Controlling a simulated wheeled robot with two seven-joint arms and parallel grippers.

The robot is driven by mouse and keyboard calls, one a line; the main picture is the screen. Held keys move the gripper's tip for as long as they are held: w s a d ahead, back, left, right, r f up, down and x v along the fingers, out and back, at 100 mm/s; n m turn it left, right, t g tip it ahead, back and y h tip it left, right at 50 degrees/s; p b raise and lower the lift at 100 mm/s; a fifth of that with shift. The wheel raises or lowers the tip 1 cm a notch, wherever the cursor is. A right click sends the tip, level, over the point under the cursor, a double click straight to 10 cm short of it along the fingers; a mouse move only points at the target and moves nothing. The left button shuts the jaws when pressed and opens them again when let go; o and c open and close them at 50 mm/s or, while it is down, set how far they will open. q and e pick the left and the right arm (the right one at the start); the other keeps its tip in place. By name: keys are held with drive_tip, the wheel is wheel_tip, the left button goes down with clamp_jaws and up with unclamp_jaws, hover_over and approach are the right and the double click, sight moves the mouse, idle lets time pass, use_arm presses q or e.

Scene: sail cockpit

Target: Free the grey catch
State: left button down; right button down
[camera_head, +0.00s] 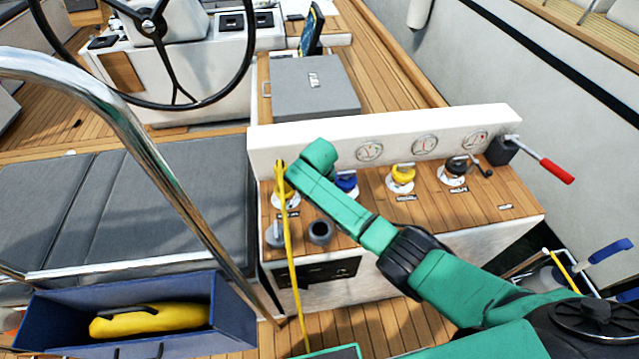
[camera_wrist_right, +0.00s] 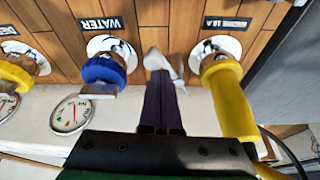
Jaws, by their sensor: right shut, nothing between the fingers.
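A yellow plug (camera_wrist_right: 228,95) sits in a round white and metal inlet (camera_wrist_right: 215,47) with an upside-down "16 A" label in the right wrist view. It also shows at the left end of the teak panel in the head view, with its yellow cable (camera_head: 287,255) hanging down. A small light-grey piece (camera_wrist_right: 180,82) lies between the plug and my fingers; I cannot tell for certain that it is the grey catch. My right gripper (camera_wrist_right: 160,68) is shut and empty, its tips beside the inlet. In the head view my green hand hides the fingers. My left gripper is out of view.
A blue cap (camera_wrist_right: 103,72) labelled WATER stands beside my fingers, with a yellow cap (camera_head: 402,173) and a black fitting (camera_head: 456,170) farther right. A white upright panel (camera_head: 380,135) with gauges stands behind. A red-handled lever (camera_head: 556,170) juts out at the right end.

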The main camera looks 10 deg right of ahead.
drive_tip(key=m, duration=0.1)
drive_tip(key=a+m+h, duration=0.1)
drive_tip(key=m, duration=0.1)
drive_tip(key=shift+s+a, duration=0.15)
drive_tip(key=shift+s, duration=0.1)
drive_tip(key=shift+w+a+b, duration=0.1)
drive_tip(key=shift+w+b, duration=0.7)
drive_tip(key=shift+b, duration=0.45)
